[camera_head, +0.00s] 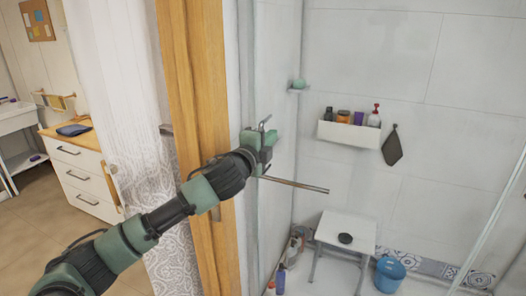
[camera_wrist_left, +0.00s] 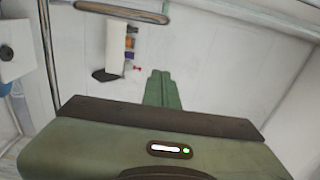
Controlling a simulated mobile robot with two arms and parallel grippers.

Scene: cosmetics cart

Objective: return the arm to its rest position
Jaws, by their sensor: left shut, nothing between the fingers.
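My left arm (camera_head: 140,232) reaches from the lower left of the head view up across the wooden door frame. Its green and black gripper (camera_head: 264,140) is at the shower opening, in front of the pale wall. In the left wrist view the two green fingers of my left gripper (camera_wrist_left: 162,88) are together with nothing between them. My right gripper is in neither view.
A metal bar (camera_head: 300,185) runs just below the gripper. Beyond it are a white shelf with bottles (camera_head: 348,134), a dark hanging cloth (camera_head: 392,146), a white stool (camera_head: 345,230) and a blue bucket (camera_head: 389,274). A white drawer cabinet (camera_head: 84,175) stands left.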

